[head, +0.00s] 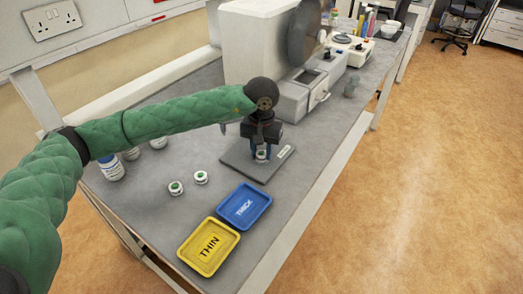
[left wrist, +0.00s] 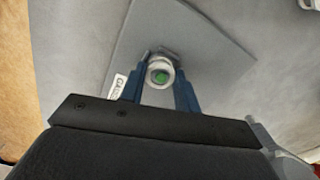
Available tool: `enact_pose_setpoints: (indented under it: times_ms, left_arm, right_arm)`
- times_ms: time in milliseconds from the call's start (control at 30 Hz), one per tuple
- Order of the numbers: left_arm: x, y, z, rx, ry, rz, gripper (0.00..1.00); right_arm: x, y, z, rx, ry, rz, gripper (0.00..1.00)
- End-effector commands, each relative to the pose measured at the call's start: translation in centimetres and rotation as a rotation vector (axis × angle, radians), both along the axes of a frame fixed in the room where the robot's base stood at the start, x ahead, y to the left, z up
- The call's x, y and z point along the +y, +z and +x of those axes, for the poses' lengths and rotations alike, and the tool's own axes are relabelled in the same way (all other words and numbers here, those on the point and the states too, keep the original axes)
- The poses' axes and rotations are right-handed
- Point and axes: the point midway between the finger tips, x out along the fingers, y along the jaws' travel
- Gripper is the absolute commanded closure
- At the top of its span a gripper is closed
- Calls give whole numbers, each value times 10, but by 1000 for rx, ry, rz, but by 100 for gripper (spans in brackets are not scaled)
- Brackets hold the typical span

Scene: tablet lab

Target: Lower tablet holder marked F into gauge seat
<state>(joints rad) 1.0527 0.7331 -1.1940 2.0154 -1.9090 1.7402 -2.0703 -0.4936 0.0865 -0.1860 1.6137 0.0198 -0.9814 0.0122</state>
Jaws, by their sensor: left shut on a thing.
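A small white holder with a green centre (left wrist: 160,75) sits between the blue fingers of my left gripper (left wrist: 160,92). In the head view my left gripper (head: 262,155) is shut on the holder, low over the dark grey gauge plate (head: 240,165). The holder's letter is not readable. In the left wrist view a grey metal seat (left wrist: 165,53) shows just behind the holder, partly hidden by it. I cannot tell whether the holder touches the seat. My right gripper is in neither view.
Two more white holders with green centres (head: 176,187) stand left of the plate. A blue THICK tray (head: 244,206) and a yellow THIN tray (head: 208,247) lie in front. White bottles (head: 111,168) stand at the left. A large white machine (head: 255,45) stands behind.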

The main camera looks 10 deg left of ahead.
Motion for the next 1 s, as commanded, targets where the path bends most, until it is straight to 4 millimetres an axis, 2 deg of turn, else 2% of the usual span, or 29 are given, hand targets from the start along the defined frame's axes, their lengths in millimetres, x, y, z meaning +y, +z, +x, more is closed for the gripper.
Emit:
enact_pose_setpoints:
  times_ms: [167,200,300,667,767,1000]
  left_arm:
    - [0,0,0,0,0,0,90]
    - [0,0,0,0,0,0,63]
    - [0,0,0,0,0,0,43]
    - [0,3,0,-1,0,0,43]
    - [0,12,1,-3,0,-1,43]
    - [0,49,1,-4,-1,0,43]
  right_arm:
    - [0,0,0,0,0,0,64]
    - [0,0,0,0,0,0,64]
    - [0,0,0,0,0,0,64]
    - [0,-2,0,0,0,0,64]
    - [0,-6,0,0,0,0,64]
    - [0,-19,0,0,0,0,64]
